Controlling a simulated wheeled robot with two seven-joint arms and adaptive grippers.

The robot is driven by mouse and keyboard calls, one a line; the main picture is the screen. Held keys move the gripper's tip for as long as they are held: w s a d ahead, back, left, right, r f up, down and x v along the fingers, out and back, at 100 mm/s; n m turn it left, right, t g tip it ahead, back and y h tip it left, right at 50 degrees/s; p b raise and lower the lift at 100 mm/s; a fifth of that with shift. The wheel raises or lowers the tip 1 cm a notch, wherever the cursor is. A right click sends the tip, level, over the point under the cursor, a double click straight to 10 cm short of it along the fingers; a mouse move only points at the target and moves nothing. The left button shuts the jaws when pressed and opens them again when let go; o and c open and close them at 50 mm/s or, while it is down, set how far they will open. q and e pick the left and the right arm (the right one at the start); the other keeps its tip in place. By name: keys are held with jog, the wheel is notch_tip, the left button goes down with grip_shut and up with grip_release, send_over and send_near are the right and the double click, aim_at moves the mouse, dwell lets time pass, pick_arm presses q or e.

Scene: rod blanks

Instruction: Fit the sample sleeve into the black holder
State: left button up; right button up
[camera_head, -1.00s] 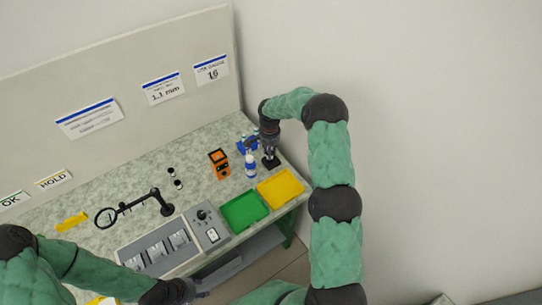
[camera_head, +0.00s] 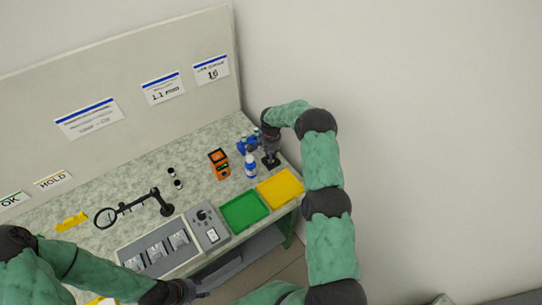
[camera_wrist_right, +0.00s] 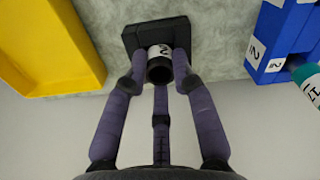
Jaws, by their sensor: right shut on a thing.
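The black holder (camera_wrist_right: 150,32) stands on the bench, and it shows in the head view (camera_head: 270,162) near the bench's right end. The sample sleeve (camera_wrist_right: 160,53) is a short tube with a white label and a dark round near end. My right gripper (camera_wrist_right: 160,83) is shut on the sleeve and sits right at the holder. The sleeve's far end meets the holder, but the fingers and tube hide how deep it goes. My left gripper (camera_head: 190,293) is low at the front of the bench, too small to read its fingers.
A yellow tray (camera_head: 279,189) and a green tray (camera_head: 243,210) lie at the bench's front edge. A blue rack (camera_wrist_right: 282,40), a white-and-blue bottle (camera_head: 250,164) and an orange device (camera_head: 219,163) stand near the holder. A magnifier (camera_head: 140,205) stands further left.

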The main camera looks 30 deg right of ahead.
jog(key=shift+f, duration=0.1)
jog(key=shift+f, duration=0.15)
jog(key=o, duration=0.8)
jog(key=shift+c, duration=0.2)
jog(key=shift+r, duration=0.2)
notch_tip(320, 180, up, 12)
jog(key=shift+r+p, duration=0.1)
jog(key=shift+p, duration=0.2)
